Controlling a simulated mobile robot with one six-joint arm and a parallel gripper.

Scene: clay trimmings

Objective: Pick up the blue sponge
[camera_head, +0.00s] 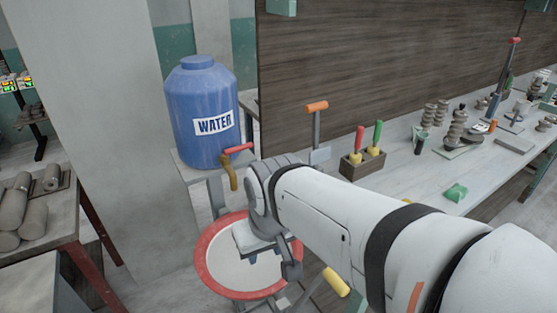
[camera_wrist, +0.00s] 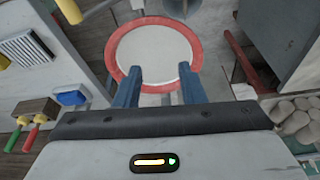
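A blue block with a pale border, which looks like the blue sponge (camera_wrist: 72,95), lies on the bench at the left of the wrist view, beside a small wooden tool box. It is not visible in the head view, where my arm covers part of the bench. My gripper (camera_wrist: 160,70) is open, with its two blue fingers apart and nothing between them. It points down over a red-rimmed white basin (camera_wrist: 112,62), off to the right of the sponge in the wrist view. In the head view my gripper (camera_head: 268,262) also shows over the basin.
The tool box (camera_head: 347,168) holds tools with red and green handles. A green block (camera_head: 456,193) lies farther right on the bench (camera_head: 400,178). A blue water barrel (camera_head: 203,112) with a tap stands behind the basin. Clay rolls (camera_head: 35,218) lie on a left table.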

